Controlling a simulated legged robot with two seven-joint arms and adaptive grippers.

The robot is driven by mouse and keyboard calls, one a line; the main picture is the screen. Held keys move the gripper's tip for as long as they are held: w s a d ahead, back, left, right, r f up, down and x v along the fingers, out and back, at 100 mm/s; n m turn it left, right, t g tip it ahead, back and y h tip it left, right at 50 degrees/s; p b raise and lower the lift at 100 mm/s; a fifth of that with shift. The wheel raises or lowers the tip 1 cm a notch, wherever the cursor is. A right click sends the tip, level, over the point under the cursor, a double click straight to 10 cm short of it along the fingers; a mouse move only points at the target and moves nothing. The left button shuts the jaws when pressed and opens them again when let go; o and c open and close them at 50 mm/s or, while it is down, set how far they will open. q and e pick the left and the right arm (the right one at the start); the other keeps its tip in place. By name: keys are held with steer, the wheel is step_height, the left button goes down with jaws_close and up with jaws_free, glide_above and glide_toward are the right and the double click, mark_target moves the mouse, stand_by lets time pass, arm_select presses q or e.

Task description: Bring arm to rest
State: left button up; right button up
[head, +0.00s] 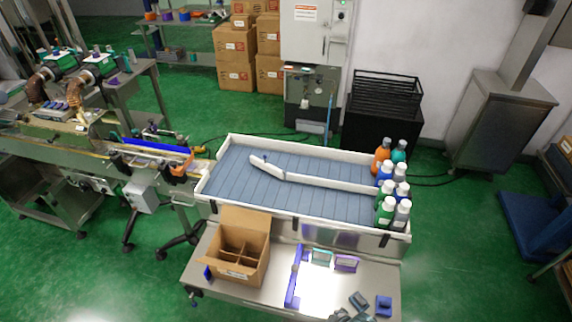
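Dark grey parts at the bottom edge look like my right gripper (352,307), low over the front of the steel table (235,290). It is cut off by the frame, and whether its fingers are open or shut is unclear. I see nothing held in it. My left gripper is not in view. An open cardboard box with dividers (238,250) stands on the table's left part. A blue-violet upright fixture (296,276) is in the middle.
A conveyor tray with white rims (300,222) and a white guide rail (325,182) lies behind the table. Several bottles (388,190) crowd its right end. A small blue block (383,305) sits right of the gripper. Another machine line (90,150) is at left.

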steer(key=s+d+m+h, duration=0.2)
steer(key=s+d+m, duration=0.6)
steer(key=d+m, duration=0.1)
step_height(320, 180, down, 24)
steer(key=s+a+g, duration=0.1)
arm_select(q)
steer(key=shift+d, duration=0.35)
arm_select(e)
steer(key=s+d+f+g, duration=0.1)
steer(key=s+d+f, duration=0.2)
steer(key=s+f, duration=1.5)
steer(key=shift+h, duration=0.3)
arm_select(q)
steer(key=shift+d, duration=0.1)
arm_select(e)
steer(key=shift+s+d, duration=0.1)
steer(key=shift+d, duration=0.05)
